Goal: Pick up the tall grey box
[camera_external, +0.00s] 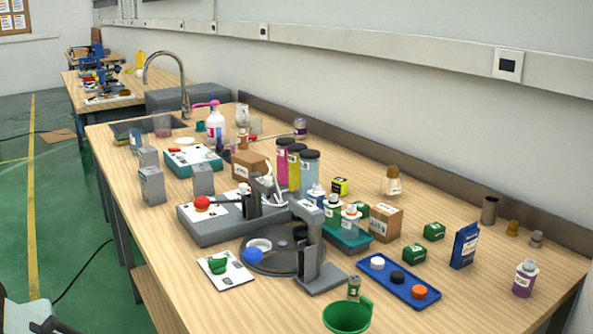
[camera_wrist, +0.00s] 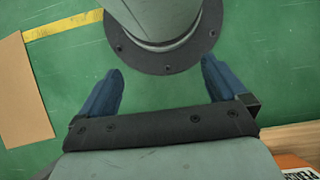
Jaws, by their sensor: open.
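Several grey boxes stand upright at the left edge of the wooden table in the external view. The front one (camera_external: 152,186) looks the tallest and has a small label. A second grey box (camera_external: 203,180) stands to its right, and another (camera_external: 148,157) stands behind. My gripper (camera_wrist: 162,68) shows in the wrist view with its two blue fingers wide apart. It is open and empty, over the green floor. No grey box shows in the wrist view. My gripper is not clearly visible in the external view.
A grey machine (camera_external: 210,226) with a round plate stands right of the boxes. Bottles (camera_external: 310,170) stand mid-table. The wooden table edge (camera_wrist: 290,136) and an orange printed item (camera_wrist: 292,162) show at the wrist view's lower right.

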